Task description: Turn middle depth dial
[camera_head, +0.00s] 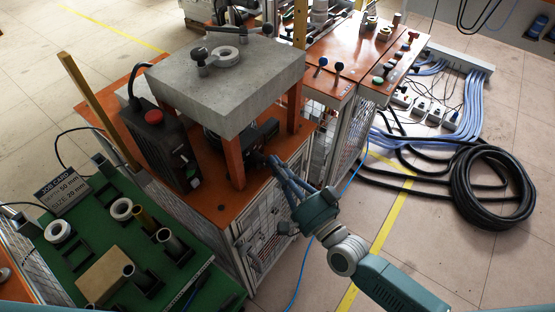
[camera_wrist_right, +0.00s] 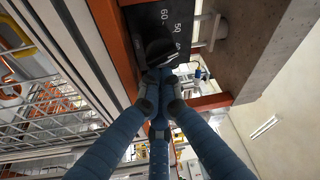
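A round black dial (camera_wrist_right: 160,48) is on a dark panel (camera_wrist_right: 150,18) with white numbers; 60, 50 and 40 show around it in the right wrist view. Its pointer setting cannot be made out. My right gripper (camera_wrist_right: 160,88) has its blue fingers drawn together at the dial, with the fingertips around its near part. In the head view my right gripper (camera_head: 266,163) reaches the dark unit (camera_head: 262,134) under the grey slab, and the dial is mostly hidden there. My left gripper is not in view.
A thick grey slab (camera_head: 235,85) stands on orange posts (camera_head: 232,152) close above the gripper. A black box with a red button (camera_head: 154,117) is left of it. A job card (camera_head: 62,190) reads depth 50 mm, size 20 mm. Coiled black hose (camera_head: 490,187) lies on the floor.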

